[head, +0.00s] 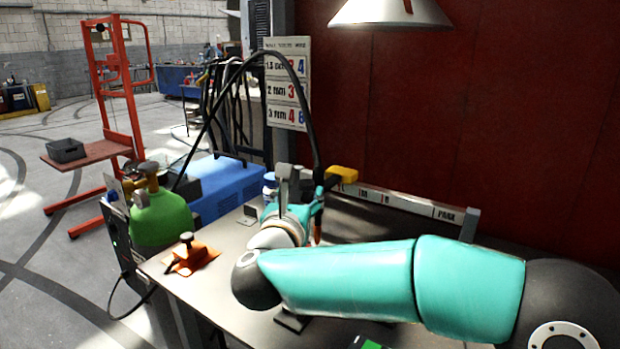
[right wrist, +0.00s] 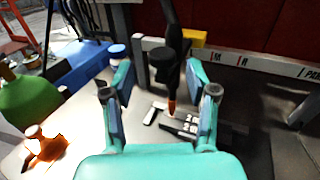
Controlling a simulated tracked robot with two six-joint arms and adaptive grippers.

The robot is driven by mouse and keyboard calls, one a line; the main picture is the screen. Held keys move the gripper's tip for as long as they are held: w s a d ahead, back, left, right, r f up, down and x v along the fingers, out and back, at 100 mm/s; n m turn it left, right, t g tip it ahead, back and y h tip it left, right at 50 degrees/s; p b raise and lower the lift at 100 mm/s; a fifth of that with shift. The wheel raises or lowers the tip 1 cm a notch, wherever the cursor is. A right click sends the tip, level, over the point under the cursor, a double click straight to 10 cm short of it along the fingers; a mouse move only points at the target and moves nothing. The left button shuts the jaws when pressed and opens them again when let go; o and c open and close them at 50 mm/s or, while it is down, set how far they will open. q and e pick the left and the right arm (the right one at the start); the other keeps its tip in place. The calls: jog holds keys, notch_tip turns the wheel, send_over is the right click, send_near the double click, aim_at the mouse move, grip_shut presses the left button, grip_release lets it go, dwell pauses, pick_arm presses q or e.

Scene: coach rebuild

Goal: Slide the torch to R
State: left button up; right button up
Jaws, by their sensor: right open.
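The torch (right wrist: 172,68) hangs on a black hose, with a copper-coloured tip pointing down. In the head view its tip (head: 317,236) shows beside my gripper; the rest is mostly hidden. A yellow block (head: 342,174) sits behind the torch at the left end of the pale rail (right wrist: 275,67). The rail carries marks, with R (right wrist: 243,62) to the right of the block and PARK at the far right. My right gripper (head: 302,198) is open; in the right wrist view the torch shows between its fingers (right wrist: 160,92), with no visible grip. My left gripper is not in view.
Small metal pieces (right wrist: 180,122) lie on the bench under the torch. A lamp (head: 390,13) hangs above. A red wall closes the back.

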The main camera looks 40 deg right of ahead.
aim_at(303, 188)
jog(key=x, duration=0.5)
jog(key=shift+w+d+p, duration=0.15)
jog(key=shift+p, duration=0.25)
grip_shut()
